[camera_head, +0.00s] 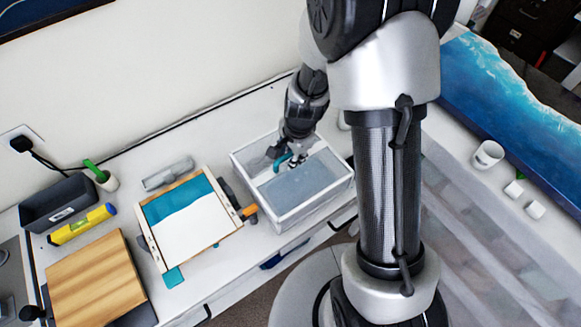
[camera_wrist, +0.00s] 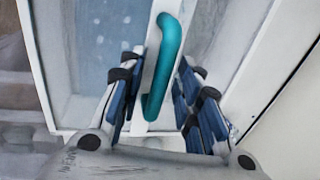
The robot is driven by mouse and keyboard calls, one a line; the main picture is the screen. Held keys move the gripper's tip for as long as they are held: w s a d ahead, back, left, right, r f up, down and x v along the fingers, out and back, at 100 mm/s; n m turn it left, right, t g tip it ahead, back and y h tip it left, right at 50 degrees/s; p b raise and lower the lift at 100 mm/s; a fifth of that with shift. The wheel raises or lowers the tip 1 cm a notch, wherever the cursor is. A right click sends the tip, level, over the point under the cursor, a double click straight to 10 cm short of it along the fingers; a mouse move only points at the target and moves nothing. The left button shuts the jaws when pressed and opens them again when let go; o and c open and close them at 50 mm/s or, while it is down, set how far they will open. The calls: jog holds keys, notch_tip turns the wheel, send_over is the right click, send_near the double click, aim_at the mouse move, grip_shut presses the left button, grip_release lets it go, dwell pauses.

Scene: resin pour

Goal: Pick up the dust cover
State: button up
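The dust cover (camera_head: 319,201) is a box shape with white edges and clear-looking grey sides, standing on the white table. A teal handle (camera_wrist: 169,50) is fixed on a white bar (camera_wrist: 150,75) across its top; the handle also shows in the head view (camera_head: 282,163). My gripper (camera_wrist: 160,72) points down over this bar. Its dark blue padded fingers are spread, one on each side of the handle, with the handle between them. Gaps show beside the handle, so the gripper looks open. In the head view my gripper (camera_head: 284,158) partly hides the handle.
Left of the cover lies a framed board (camera_head: 190,220) with teal and white areas, with an orange-handled tool (camera_head: 249,211) between them. A wooden board (camera_head: 95,280), yellow level (camera_head: 82,224) and dark bin (camera_head: 58,204) are further left. A blue panel (camera_head: 510,95) and white cup (camera_head: 487,155) are right.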

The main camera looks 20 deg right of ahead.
grip_shut()
dwell(0.6)
